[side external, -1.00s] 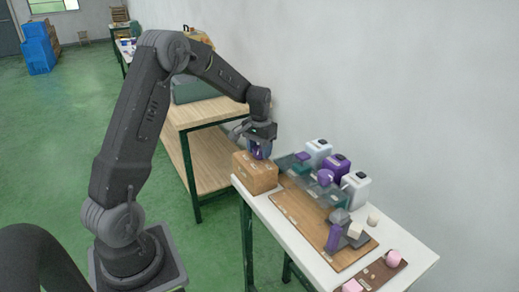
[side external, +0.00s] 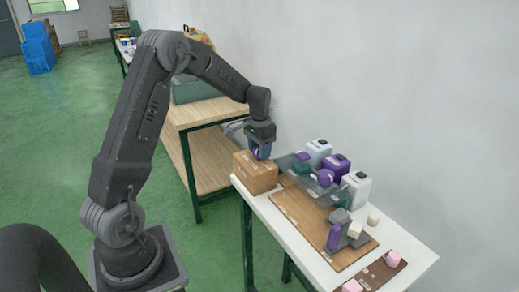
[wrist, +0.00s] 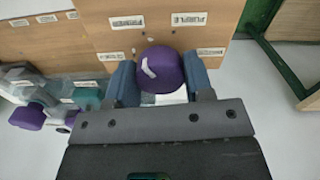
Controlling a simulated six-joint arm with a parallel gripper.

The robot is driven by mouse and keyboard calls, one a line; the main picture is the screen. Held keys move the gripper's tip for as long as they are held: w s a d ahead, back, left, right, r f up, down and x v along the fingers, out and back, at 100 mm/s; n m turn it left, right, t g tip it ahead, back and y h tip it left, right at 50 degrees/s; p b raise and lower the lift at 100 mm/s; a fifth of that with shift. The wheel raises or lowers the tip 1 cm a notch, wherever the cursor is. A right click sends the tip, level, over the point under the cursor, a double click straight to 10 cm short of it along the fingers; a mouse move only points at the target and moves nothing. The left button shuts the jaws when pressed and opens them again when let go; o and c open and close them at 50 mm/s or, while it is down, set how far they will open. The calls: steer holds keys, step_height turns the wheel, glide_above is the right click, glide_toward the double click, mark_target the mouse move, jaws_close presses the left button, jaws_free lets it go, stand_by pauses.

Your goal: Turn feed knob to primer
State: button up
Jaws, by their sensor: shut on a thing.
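The feed knob (wrist: 162,68) is purple with a white mark on its left part, slanting toward the upper left in the wrist view. It sits on the wooden box (side external: 255,173), whose labelled face (wrist: 165,38) shows in the wrist view. A label that seems to read primer (wrist: 127,22) is at the knob's upper left, and one that seems to read purple (wrist: 190,19) is at its upper right. My gripper (wrist: 161,80) is shut on the knob, with a blue finger on each side. In the side view my gripper (side external: 261,152) is over the box and mostly hides the knob.
Bottles, one purple (side external: 334,168) and others pale, stand by the wall right of the box. A wooden board (side external: 300,213) with purple and grey fittings lies on the white table (side external: 402,243). Pink blocks (side external: 392,258) are on a brown strip at the near end.

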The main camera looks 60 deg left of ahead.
steer(key=o, duration=0.9)
steer(key=shift+r, duration=0.1)
step_height(320, 180, up, 14)
steer(key=shift+f, duration=0.15)
steer(key=s+d+r+t, duration=0.1)
steer(key=s+d+r, duration=0.25)
steer(key=d, duration=0.35)
steer(key=s+d+r+t, duration=0.1)
steer(key=s+d+r, duration=0.1)
steer(key=s+d, duration=0.4)
steer(key=s+d+f+t, duration=0.1)
steer(key=s+d, duration=0.2)
steer(key=s, duration=0.1)
steer(key=s+d+f+m+t, duration=0.1)
steer(key=s+d, duration=0.3)
steer(key=s+d+f+t, duration=0.1)
steer(key=s+d, duration=0.2)
steer(key=s, duration=0.1)
steer(key=shift+s+d+f+t, duration=0.2)
steer(key=shift+s+f+t, duration=0.05)
steer(key=shift+s+t, duration=0.1)
